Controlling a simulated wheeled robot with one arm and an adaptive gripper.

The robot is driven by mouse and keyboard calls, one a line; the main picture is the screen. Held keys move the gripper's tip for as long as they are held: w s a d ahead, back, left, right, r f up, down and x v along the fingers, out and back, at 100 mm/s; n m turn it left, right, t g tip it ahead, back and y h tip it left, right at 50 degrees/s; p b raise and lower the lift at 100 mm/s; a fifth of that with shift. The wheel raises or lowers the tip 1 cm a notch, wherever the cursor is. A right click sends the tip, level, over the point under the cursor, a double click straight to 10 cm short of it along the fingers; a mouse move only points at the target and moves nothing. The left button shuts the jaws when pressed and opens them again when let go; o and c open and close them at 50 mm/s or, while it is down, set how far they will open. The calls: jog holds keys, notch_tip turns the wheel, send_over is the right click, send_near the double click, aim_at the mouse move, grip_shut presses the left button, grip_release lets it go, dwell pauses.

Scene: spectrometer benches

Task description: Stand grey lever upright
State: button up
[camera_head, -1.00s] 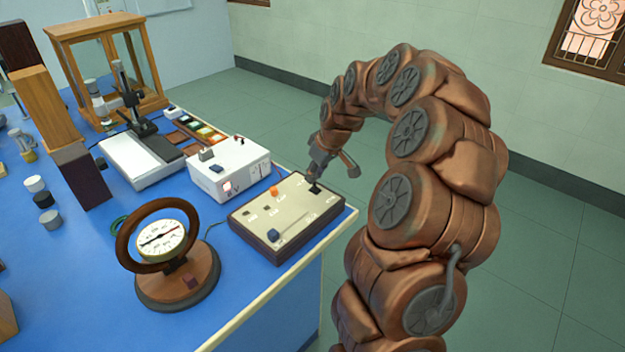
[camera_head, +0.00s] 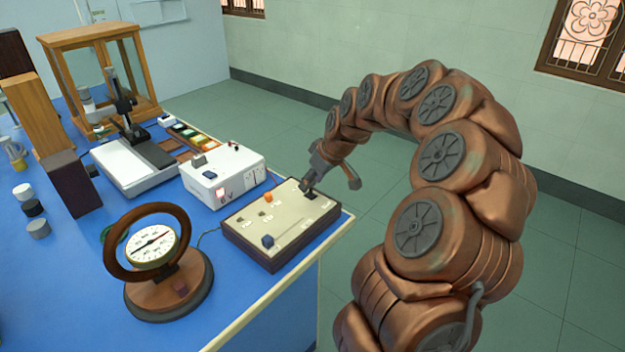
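A control panel (camera_head: 283,236) with a cream top and dark sides lies at the blue table's right edge. A small dark mount (camera_head: 311,196) sits near its far right corner. My gripper (camera_head: 329,182) is at that corner, its fingers spread apart. One grey finger reaches down right beside the mount; the other sticks out to the right past the panel edge. I cannot clearly make out the grey lever there; it may be hidden by or merged with the finger, so its tilt and any contact are unclear. The panel also bears an orange knob (camera_head: 268,197) and a blue knob (camera_head: 267,241).
A white power box (camera_head: 226,178) with a red display stands behind the panel. A round dial meter (camera_head: 151,247) in a wooden ring stands left of it. A white-and-grey instrument (camera_head: 135,165) and a glass case (camera_head: 97,70) are farther back. Floor is free beyond the table.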

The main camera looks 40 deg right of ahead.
jog(key=v, duration=1.2)
dwell(0.4)
jog(key=s+a+r+g+p, duration=0.15)
jog(key=s+a, duration=0.35)
jog(key=a, duration=0.5)
jog(key=s+a+g+p, duration=0.2)
jog(key=s+a, duration=0.2)
jog(key=a, duration=0.6)
jog(key=s+a+f+m+g+p, duration=0.1)
jog(key=s+a+f+g+p, duration=0.1)
jog(key=s, duration=0.8)
jog(key=s+a+f+m+g+h+p, duration=0.1)
jog(key=s+a+f+p, duration=0.1)
jog(key=s, duration=0.8)
jog(key=shift+s+a+m+g, duration=0.2)
jog(key=shift+a+m+g, duration=0.15)
jog(key=shift+a, duration=0.55)
